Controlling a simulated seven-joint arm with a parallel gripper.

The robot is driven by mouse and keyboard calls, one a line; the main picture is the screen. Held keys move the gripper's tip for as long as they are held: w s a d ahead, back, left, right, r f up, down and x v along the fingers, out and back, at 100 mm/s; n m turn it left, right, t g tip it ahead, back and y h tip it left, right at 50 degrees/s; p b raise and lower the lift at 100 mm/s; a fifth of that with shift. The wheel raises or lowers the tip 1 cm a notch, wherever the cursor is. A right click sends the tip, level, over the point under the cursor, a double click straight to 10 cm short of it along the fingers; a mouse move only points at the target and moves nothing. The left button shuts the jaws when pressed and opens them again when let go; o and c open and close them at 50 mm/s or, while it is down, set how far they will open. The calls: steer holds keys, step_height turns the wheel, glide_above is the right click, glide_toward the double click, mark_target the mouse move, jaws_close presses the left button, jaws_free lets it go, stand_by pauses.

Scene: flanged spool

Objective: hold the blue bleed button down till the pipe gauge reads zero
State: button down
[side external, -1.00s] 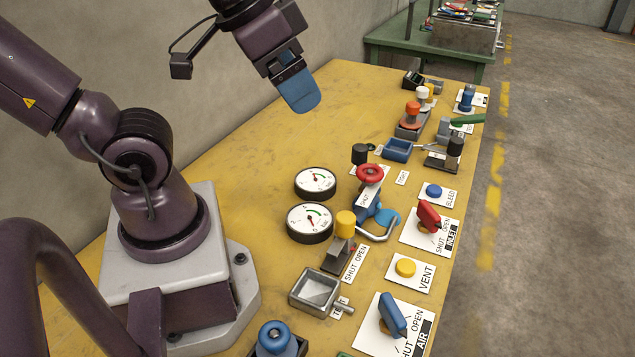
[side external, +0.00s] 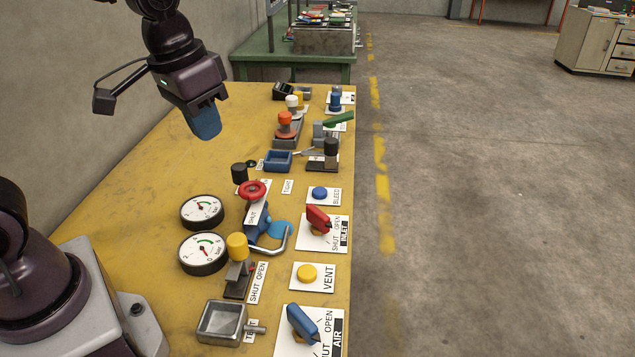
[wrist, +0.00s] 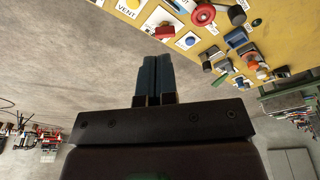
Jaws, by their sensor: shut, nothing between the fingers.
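The blue bleed button (side external: 319,193) sits on a white plate marked BLEED near the table's right edge. It also shows in the wrist view (wrist: 190,42), beyond the fingertips and to their right. My gripper (side external: 207,134), with blue fingers, is high above the far left part of the table, well apart from the button. In the wrist view my gripper (wrist: 152,57) is shut and empty. Two round gauges, an upper one (side external: 202,210) and a lower one (side external: 203,252), stand left of the red handwheel. Their readings are too small to tell, as is which one is the pipe gauge.
A red INLET handle (side external: 318,218) stands just in front of the button, and a black-topped lever unit (side external: 328,155) just behind. The yellow VENT button (side external: 307,273), a red handwheel (side external: 252,190) and a blue AIR handle (side external: 302,322) are near. The table's left back is bare.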

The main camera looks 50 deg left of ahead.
steer(key=w+a+f+n+g, duration=0.1)
steer(key=w+a+f+n, duration=0.1)
steer(key=w+f, duration=0.5)
steer(key=n+y, duration=0.2)
steer(key=n, duration=0.3)
glide_above(319, 190)
steer(key=s+d, duration=0.3)
steer(key=s+d+x, duration=0.1)
steer(key=x, duration=0.6)
steer(key=shift+w+f+n+t, duration=0.4)
steer(key=shift+n+t, duration=0.1)
steer(key=shift+n, duration=0.1)
steer(key=shift+s, duration=0.1)
steer(key=x, duration=1.2)
steer(key=shift+s+f, duration=0.25)
steer(key=shift+f, duration=0.75)
steer(key=shift+f, duration=0.1)
